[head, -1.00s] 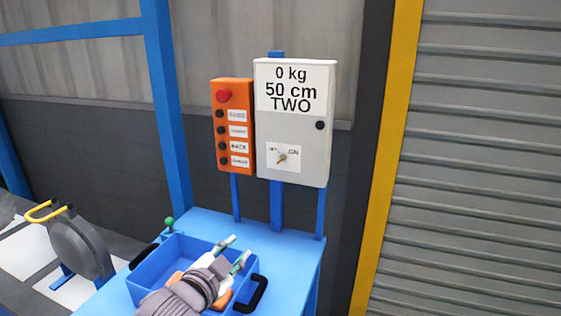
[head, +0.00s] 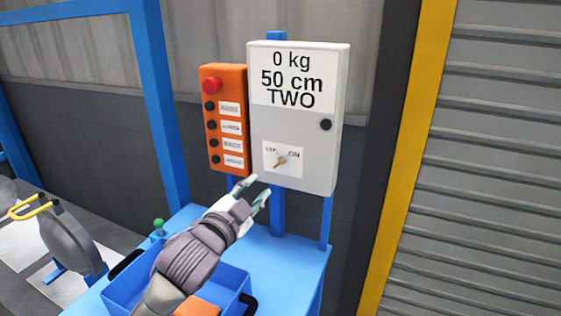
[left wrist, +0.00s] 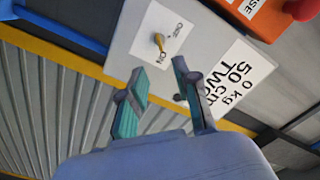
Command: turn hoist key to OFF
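The hoist key (head: 280,162) is a small brass-coloured key on a white label low on the grey control box (head: 310,140). Its label has OFF at the left and ON at the right, and the key points up and to the right, toward ON. In the left wrist view the key (left wrist: 158,42) shows just beyond the fingertips. My left gripper (head: 256,187) is open and empty, below and left of the key and apart from it. Its two teal-padded fingers also show in the left wrist view (left wrist: 159,70). My right gripper is in neither view.
An orange button panel (head: 225,118) with a red button hangs left of the box. A blue tray (head: 121,288) with an orange item (head: 197,307) sits on the blue table (head: 290,262) below. A roller shutter stands at the right.

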